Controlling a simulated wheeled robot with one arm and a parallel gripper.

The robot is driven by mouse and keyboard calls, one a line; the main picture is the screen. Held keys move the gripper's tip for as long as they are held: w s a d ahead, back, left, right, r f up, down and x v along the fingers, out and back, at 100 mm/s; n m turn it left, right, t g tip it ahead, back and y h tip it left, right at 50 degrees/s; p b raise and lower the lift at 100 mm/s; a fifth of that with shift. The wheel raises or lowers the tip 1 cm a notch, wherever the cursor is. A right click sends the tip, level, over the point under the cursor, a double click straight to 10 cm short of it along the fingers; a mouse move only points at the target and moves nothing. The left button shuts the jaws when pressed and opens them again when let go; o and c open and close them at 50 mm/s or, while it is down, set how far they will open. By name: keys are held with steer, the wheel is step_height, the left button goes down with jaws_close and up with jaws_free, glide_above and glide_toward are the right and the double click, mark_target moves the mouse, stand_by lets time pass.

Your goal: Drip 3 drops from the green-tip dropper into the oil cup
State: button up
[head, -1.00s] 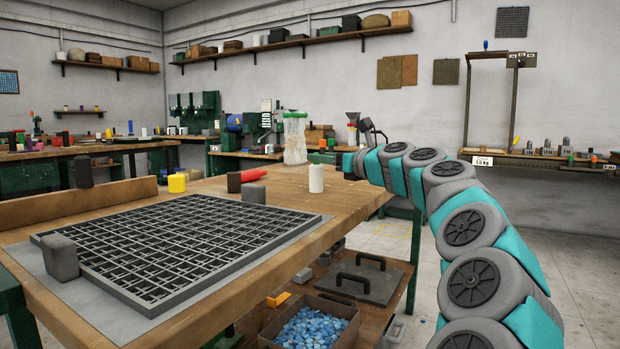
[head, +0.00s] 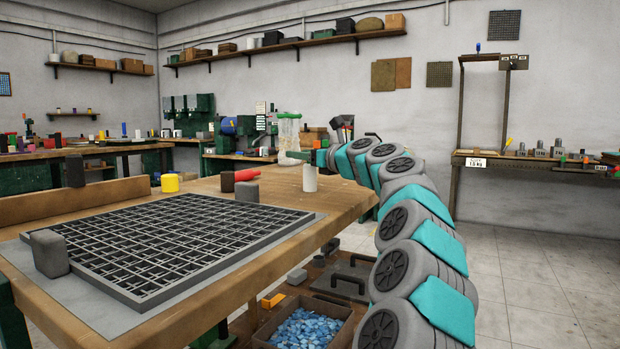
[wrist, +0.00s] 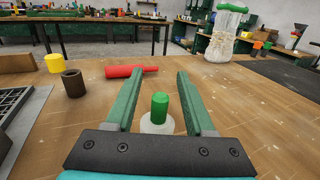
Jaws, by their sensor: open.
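In the wrist view a green tip (wrist: 160,106) stands upright on a pale, whitish body (wrist: 157,124), which looks like the green-tip dropper. My gripper (wrist: 159,75) is open, with a finger on either side of it and visible gaps. In the head view a white bottle (head: 310,180) stands on the table below my gripper (head: 297,155); it seems to be the same thing, its top partly hidden. A dark brown hollow cup (wrist: 73,83) and a yellow cup (wrist: 54,63) stand to the left. I cannot tell which is the oil cup.
A red cylinder (wrist: 130,71) lies beyond the fingers. A large green-rimmed jar (wrist: 226,32) stands behind.

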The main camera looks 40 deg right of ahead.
steer(key=shift+c, duration=0.4)
jaws_close()
stand_by(0.9)
